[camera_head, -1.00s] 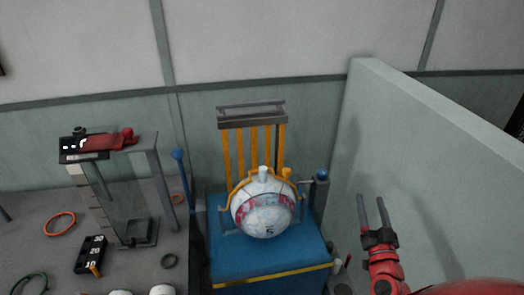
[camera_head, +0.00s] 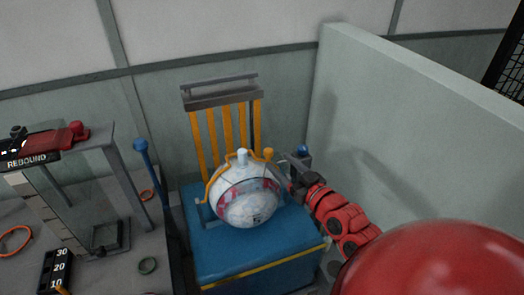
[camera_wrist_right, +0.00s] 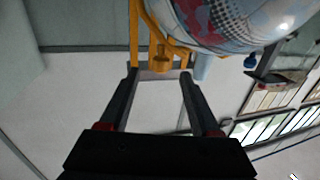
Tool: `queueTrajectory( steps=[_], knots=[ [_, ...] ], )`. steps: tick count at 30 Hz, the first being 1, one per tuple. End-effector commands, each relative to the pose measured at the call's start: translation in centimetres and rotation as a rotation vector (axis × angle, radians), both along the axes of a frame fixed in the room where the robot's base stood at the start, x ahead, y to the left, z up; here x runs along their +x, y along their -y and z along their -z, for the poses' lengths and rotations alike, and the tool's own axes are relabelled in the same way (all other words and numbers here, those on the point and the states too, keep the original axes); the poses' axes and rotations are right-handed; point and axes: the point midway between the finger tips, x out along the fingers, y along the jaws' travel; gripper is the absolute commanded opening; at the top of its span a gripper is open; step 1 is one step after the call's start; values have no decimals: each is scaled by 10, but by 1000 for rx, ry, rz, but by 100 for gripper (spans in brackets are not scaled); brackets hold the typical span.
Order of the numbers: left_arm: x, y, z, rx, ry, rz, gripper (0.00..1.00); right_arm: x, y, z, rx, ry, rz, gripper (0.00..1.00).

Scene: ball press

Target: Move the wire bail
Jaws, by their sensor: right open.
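The wire bail is a yellow-orange bent wire (camera_head: 209,183) that arches over the patterned ball (camera_head: 248,198). It has a round knob (camera_head: 268,154) at its upper right. In the right wrist view the bail's knob (camera_wrist_right: 162,58) shows between and just beyond my fingertips, with the ball (camera_wrist_right: 235,18) above it. My right gripper (camera_head: 284,169) is open at the ball's right side, close to the knob. The wrist view shows its parted fingers (camera_wrist_right: 160,76) with nothing gripped. Whether a finger touches the knob I cannot tell. My left gripper is not in view.
The ball sits on a blue stand (camera_head: 225,255) before yellow upright bars (camera_head: 227,128) with a grey top bar. A blue-knobbed lever (camera_head: 141,146) stands at left. A rebound rig (camera_head: 55,150) stands on the grey table. A pale partition wall (camera_head: 400,130) bounds the right.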

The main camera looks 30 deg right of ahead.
Motion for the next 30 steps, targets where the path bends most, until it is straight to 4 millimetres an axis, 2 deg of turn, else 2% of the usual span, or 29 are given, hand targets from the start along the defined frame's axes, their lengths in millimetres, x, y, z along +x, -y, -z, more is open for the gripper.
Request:
queueTrajectory(
  steps=[2,9,15,21,29,30],
  knots=[
    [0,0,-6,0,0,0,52,14,-3,-5,-1,3,-6,64],
    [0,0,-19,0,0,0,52,53,-3,-6,1,4,-4,64],
    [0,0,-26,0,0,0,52,80,-3,-3,1,1,-2,64],
    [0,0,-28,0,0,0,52,92,-3,-2,-1,1,0,64],
    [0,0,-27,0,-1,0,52,93,-3,-1,-1,2,0,64],
    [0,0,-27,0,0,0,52,93,-3,-1,-1,2,0,60]
  ],
)
